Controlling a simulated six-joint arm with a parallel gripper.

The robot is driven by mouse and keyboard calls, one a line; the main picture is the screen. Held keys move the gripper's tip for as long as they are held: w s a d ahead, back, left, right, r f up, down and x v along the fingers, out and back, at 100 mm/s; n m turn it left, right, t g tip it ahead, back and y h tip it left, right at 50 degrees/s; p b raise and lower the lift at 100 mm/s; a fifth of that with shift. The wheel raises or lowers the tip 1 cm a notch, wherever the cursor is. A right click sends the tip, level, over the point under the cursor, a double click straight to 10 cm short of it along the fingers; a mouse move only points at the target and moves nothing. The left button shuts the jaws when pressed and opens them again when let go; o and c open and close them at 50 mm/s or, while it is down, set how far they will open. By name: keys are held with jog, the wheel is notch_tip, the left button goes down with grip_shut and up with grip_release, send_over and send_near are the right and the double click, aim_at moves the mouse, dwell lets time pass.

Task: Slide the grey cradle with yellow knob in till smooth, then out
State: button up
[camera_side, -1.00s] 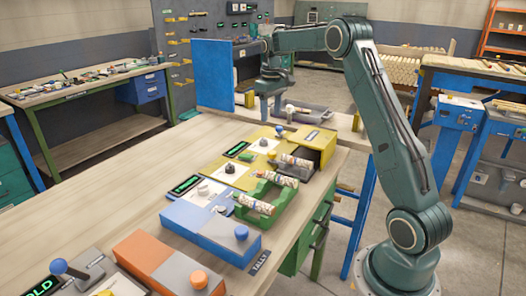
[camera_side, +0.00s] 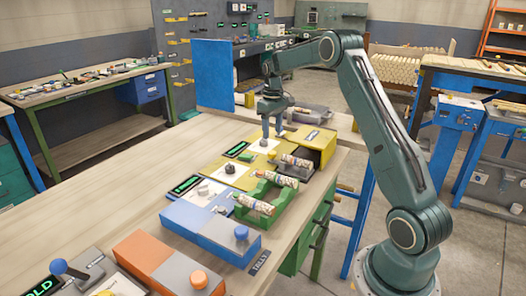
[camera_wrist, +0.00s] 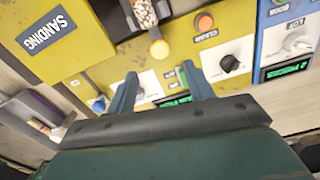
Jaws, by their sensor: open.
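The yellow knob (camera_wrist: 159,48) shows in the wrist view, just beyond my fingertips, at the near end of the grey cradle. A speckled turned piece (camera_wrist: 146,12) lies in the cradle, which is mostly cut off by the top edge. In the side view a speckled piece (camera_side: 297,161) lies beside the yellow sanding housing (camera_side: 316,143). My gripper (camera_side: 272,133) is open and empty, pointing down over the yellow station. In the wrist view its two fingers (camera_wrist: 160,88) are spread, with the knob above the gap and apart from them.
A green cradle (camera_side: 262,196) with another speckled piece stands nearer the camera, beside the blue unit (camera_side: 225,238). An orange button (camera_wrist: 204,22) and a black dial (camera_wrist: 230,63) sit on the yellow panel. A grey tray (camera_wrist: 32,116) lies at the left.

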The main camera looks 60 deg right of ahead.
aim_at(272, 152)
notch_tip(272, 152, down, 8)
jog(key=shift+f, duration=0.1)
dwell(0.4)
grip_shut()
